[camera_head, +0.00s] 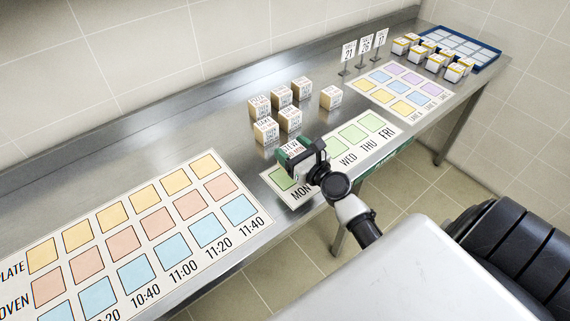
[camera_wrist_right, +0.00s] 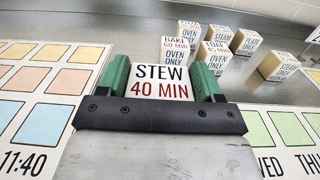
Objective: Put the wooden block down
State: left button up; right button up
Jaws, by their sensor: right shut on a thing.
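My right gripper (camera_head: 301,153) is shut on a wooden block (camera_wrist_right: 160,82) with a white top label reading STEW 40 MIN. The green fingers press its two sides. In the head view the block (camera_head: 292,147) shows by the back edge of the weekday mat (camera_head: 330,160), around the MON and TUE squares. The gripper hides part of that mat, including the TUE label. I cannot tell whether the block touches the surface. My left gripper is not in view.
Several labelled wooden blocks (camera_head: 281,96) stand just behind the held one. A mat with times (camera_head: 262,222) lies to the left. To the right are a pastel-square mat (camera_head: 384,103), sign stands (camera_head: 347,58), yellow-and-white boxes (camera_head: 435,64) and a blue tray (camera_head: 481,61).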

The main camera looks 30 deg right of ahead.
jog(key=shift+w+a+f, duration=0.5)
jog(key=shift+a, duration=0.15)
jog(key=shift+f+b, duration=0.3)
jog(key=shift+b, duration=0.05)
notch_tip(320, 180, down, 4)
jog(key=b, duration=0.3)
jog(key=shift+r, duration=0.25)
jog(key=shift+f, duration=0.2)
jog(key=o, duration=1)
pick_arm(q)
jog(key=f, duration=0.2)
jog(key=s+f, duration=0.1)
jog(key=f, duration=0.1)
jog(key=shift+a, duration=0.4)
